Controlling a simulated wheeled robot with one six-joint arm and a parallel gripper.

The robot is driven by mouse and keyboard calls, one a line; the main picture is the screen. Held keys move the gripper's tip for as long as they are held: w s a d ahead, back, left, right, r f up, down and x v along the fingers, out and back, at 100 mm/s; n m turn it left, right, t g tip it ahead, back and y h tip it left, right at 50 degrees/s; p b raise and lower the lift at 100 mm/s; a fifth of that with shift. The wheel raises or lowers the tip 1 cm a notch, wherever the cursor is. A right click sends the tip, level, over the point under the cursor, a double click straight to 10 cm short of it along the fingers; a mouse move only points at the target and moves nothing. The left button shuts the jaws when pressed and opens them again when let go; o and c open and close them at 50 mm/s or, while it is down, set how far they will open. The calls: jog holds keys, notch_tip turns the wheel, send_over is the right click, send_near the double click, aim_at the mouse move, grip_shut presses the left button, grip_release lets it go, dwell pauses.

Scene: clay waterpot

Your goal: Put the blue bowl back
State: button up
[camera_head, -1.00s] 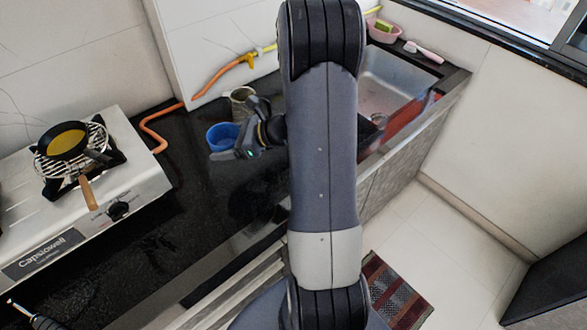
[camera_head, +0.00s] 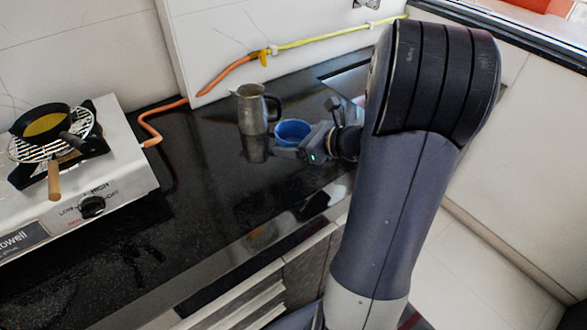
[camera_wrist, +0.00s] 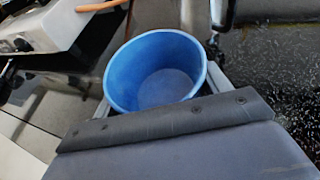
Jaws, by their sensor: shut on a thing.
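The blue bowl (camera_head: 293,130) is at my gripper (camera_head: 289,147), over the black counter to the right of a metal pitcher. In the wrist view the blue bowl (camera_wrist: 150,62) lies between the fingers, its open top and inside facing the camera. My gripper (camera_wrist: 160,85) is shut on it. Whether the bowl's base touches the counter or hangs above it cannot be told. My arm hides most of the sink area in the head view.
The metal pitcher (camera_head: 252,108) stands close left of the bowl. A stove (camera_head: 75,190) with a frying pan (camera_head: 40,123) is at the left. An orange hose (camera_head: 150,130) runs along the back. The black counter (camera_head: 200,190) between stove and bowl is clear.

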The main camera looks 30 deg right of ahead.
aim_at(293, 170)
notch_tip(293, 170, down, 8)
jog(key=shift+r+b, duration=0.25)
jog(key=shift+b, duration=0.45)
jog(key=shift+f, duration=0.15)
jog(key=o, duration=1)
jog(key=shift+s+d+r, duration=0.1)
jog(key=shift+d+r, duration=0.05)
jog(key=shift+r, duration=0.15)
jog(key=p+v, duration=0.1)
jog(key=v, duration=1)
jog(key=shift+s+d, duration=0.15)
jog(key=shift+s, duration=0.15)
